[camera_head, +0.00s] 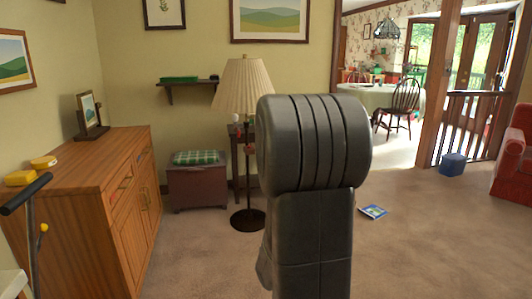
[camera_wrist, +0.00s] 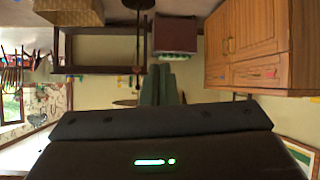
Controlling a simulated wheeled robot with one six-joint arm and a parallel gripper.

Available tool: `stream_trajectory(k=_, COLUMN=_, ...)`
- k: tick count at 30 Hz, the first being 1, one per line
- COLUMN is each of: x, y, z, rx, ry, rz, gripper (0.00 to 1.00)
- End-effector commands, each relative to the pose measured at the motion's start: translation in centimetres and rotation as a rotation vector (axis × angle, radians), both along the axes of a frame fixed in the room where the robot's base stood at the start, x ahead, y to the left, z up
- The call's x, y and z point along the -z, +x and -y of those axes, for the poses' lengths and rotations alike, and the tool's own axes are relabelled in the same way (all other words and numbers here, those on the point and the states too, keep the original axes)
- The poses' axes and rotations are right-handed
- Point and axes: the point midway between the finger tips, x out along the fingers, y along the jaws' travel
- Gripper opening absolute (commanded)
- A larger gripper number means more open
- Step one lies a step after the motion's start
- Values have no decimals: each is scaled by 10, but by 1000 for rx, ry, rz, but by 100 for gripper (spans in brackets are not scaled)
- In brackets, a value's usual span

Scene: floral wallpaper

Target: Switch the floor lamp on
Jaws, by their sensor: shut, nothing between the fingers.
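The floor lamp (camera_head: 243,86) stands beyond my arm in the head view, with a pleated cream shade, a thin dark pole and a round dark base on the carpet. A small reddish part shows by the pole below the shade; I cannot tell whether it is the switch. The shade shows no clear glow. In the wrist view, which is upside down, the lamp's pole (camera_wrist: 138,40) runs down from the top, left of my gripper (camera_wrist: 160,68). My gripper's fingers are together and empty, apart from the lamp. My arm hides the gripper in the head view.
A wooden cabinet (camera_head: 95,195) stands at left. A chest with a green plaid cushion (camera_head: 196,157) is left of the lamp, and a small dark table (camera_head: 237,134) is behind it. A book (camera_head: 373,212) lies on the carpet at right, with open floor around it.

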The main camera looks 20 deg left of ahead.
Motion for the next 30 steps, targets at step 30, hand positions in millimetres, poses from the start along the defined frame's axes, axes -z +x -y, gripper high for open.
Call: stream_trajectory(k=30, x=3, y=15, z=-131, rx=-259, ry=291, rz=200, gripper=0)
